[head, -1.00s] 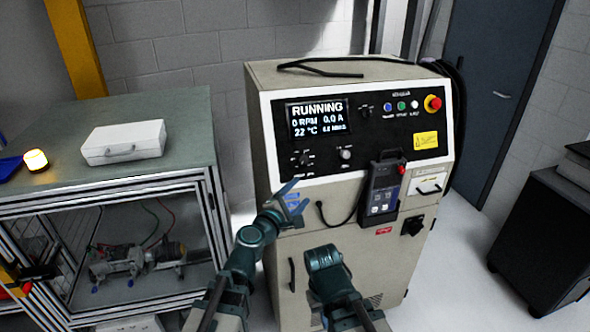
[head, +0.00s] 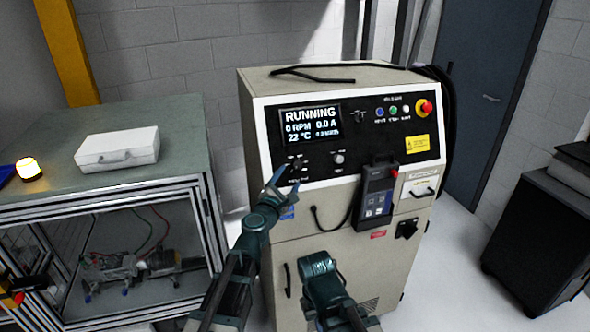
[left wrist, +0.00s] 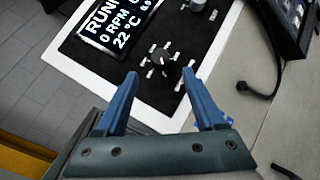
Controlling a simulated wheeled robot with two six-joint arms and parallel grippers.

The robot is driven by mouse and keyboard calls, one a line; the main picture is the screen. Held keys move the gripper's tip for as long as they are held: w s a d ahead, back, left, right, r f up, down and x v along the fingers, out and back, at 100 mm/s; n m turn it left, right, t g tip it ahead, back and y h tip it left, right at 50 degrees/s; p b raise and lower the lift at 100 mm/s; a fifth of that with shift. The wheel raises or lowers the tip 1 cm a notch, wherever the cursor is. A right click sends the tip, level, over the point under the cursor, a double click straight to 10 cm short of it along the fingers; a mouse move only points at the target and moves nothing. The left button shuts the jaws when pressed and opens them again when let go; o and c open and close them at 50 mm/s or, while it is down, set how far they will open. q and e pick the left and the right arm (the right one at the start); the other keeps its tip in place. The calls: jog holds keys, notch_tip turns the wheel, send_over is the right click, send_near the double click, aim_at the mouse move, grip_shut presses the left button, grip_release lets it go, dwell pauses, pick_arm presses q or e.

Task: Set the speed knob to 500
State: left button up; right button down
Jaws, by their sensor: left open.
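The grey control cabinet's black panel (head: 375,135) carries a screen (head: 311,121) reading RUNNING, 0 RPM, 0.0 A and 22 °C. Below the screen is a small black knob with pale marks around it (head: 297,162); it shows larger in the left wrist view (left wrist: 158,57). A silver knob (head: 338,157) sits to its right. My left gripper (head: 287,182) is open and empty, just below the black knob. In the left wrist view its blue fingertips (left wrist: 160,75) point toward that knob, apparently not touching it.
A handheld pendant (head: 377,190) with a cable hangs right of the knobs. A red emergency button (head: 424,108) is at the panel's upper right. A bench (head: 178,115) with a white case (head: 117,150) stands left. A dark cabinet (head: 535,230) stands right, across free floor.

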aim_at(296, 166)
pick_arm(q)
jog(key=x, duration=0.7)
jog(key=shift+s, duration=0.1)
grip_shut()
